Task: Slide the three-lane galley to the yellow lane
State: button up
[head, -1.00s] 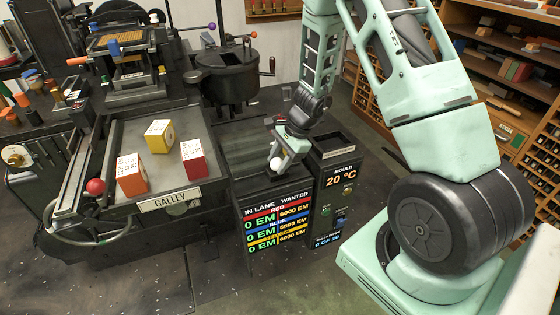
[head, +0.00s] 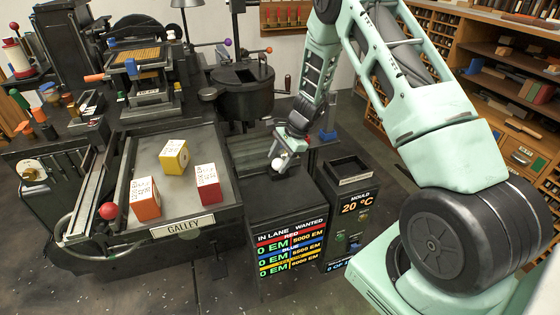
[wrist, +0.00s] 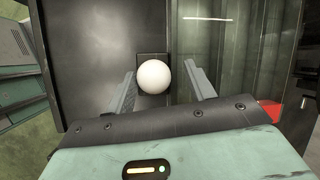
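In the head view, my gripper (head: 286,154) is low over the dark top behind the lane board. A white ball knob (head: 278,163) shows at its fingertips. In the wrist view, the knob (wrist: 154,77) sits between the two spread fingers, with a gap clear on the right side. A small dark square block shows behind the knob. A tray (head: 203,160) with a GALLEY plate (head: 184,228) stands to the left. On it are an orange cube (head: 145,200), a yellow cube (head: 174,156) and a red cube (head: 207,184). I cannot make out separate coloured lanes.
The lane board (head: 290,248) lists red, blue and yellow, each at 0 EM. A mould box (head: 353,200) reading 20 °C stands to its right. A round dark pot (head: 243,90) is behind. A red ball (head: 108,211) is at the tray's left.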

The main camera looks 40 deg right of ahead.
jog(key=shift+s+r, duration=0.1)
jog(key=b+v, duration=0.1)
jog(key=v, duration=1.6)
jog(key=shift+d, duration=0.15)
